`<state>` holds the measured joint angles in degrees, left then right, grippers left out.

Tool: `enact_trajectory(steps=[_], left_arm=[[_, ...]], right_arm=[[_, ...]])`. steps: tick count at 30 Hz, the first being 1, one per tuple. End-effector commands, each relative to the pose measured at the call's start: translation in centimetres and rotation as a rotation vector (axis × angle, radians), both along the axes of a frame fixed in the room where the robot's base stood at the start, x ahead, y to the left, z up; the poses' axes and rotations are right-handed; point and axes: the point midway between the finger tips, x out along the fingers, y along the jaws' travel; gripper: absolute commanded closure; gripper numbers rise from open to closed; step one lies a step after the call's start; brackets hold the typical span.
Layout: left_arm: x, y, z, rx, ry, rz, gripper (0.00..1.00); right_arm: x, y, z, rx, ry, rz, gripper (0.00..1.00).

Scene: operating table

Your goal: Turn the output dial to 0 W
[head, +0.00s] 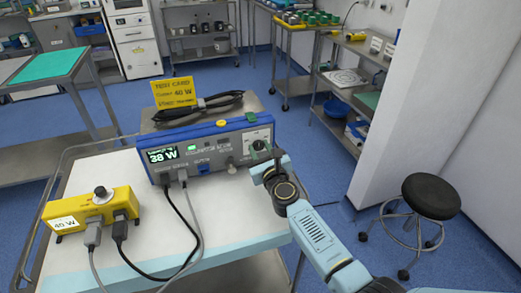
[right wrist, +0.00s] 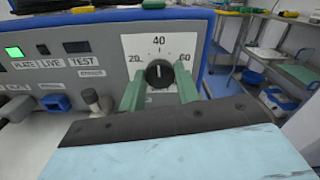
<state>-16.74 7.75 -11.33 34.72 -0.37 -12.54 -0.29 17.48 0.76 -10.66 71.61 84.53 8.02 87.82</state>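The output dial (right wrist: 159,73) is a black round knob on a white plate marked 20, 40 and 60. Its white pointer points almost straight up, near 40. It is on the right end of the blue generator (head: 210,146), whose display (head: 163,155) reads 38 W. My right gripper (right wrist: 160,92) is in front of the dial. In the head view my right gripper (head: 264,158) partly covers the dial plate (head: 259,137). My left gripper is not in view.
A yellow tester (head: 92,211) reading 40 W stands at the left on the white cart top (head: 140,255), cabled to the generator. A stool (head: 430,195) stands at right.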

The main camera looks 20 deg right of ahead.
Motion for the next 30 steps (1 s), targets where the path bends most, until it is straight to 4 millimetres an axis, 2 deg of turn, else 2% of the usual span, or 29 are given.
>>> enact_trajectory(steps=[1,4,17,30], left_arm=[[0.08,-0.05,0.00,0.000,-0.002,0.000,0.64],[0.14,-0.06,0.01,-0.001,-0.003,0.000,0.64],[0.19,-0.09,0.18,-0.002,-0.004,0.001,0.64],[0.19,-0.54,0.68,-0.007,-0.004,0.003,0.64]], right_arm=[[-0.01,-0.01,-0.01,0.000,0.000,0.000,0.79],[-0.02,-0.01,-0.02,0.000,0.000,0.000,0.91],[-0.03,-0.01,-0.01,-0.099,-0.002,0.000,0.91],[-0.04,-0.01,-0.03,-0.480,-0.014,0.001,0.91]])
